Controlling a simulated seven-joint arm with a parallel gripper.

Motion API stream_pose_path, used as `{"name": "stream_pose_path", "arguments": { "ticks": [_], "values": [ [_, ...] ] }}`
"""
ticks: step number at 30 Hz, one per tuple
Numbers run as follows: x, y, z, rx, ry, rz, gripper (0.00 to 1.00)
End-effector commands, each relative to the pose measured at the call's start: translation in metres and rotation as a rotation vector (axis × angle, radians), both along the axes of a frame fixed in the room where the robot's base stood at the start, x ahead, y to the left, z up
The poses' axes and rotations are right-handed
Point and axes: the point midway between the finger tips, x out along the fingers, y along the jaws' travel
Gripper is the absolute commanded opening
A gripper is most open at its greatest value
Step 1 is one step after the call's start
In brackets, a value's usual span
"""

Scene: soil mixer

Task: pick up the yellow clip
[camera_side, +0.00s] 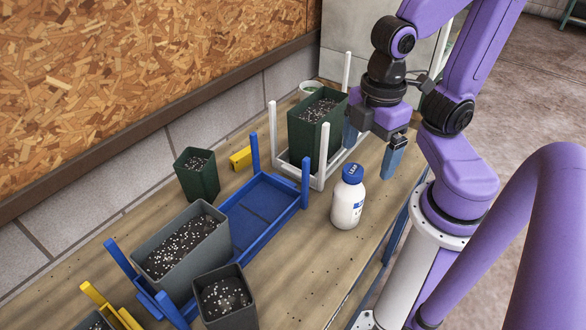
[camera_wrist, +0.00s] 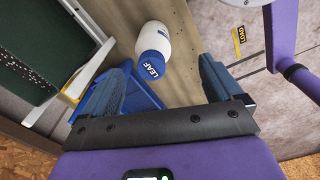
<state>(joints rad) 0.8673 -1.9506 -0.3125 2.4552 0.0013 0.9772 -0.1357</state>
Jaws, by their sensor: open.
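A small yellow block-like piece, which looks like the yellow clip (camera_side: 240,158), lies on the table near the wall. It sits between the small dark green pot and the large green pot, behind a post of the blue tray. I cannot make it out in the wrist view. My gripper (camera_side: 372,146) is open and empty, raised to the right of the large green pot and well to the right of the clip. Its two blue fingers also show in the wrist view (camera_wrist: 165,85), spread apart with nothing between them.
A white bottle (camera_side: 347,203) with a blue cap stands near my gripper. The large green pot (camera_side: 310,140) stands in a white rack (camera_side: 272,125). A blue tray (camera_side: 262,210) with upright posts holds a grey planter (camera_side: 185,255). A small green pot (camera_side: 198,180) is left of the clip.

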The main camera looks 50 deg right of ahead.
Motion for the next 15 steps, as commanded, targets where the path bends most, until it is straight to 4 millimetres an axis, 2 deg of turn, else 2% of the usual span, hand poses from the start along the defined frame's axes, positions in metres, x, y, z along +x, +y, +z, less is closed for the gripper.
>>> {"name": "stream_pose_path", "arguments": {
  "ticks": [5, 15],
  "values": [
    [-0.005, -0.003, -0.010, 0.007, -0.001, -0.093, 0.93],
    [0.009, 0.005, 0.017, -0.008, 0.000, 0.155, 0.93]
  ]
}}
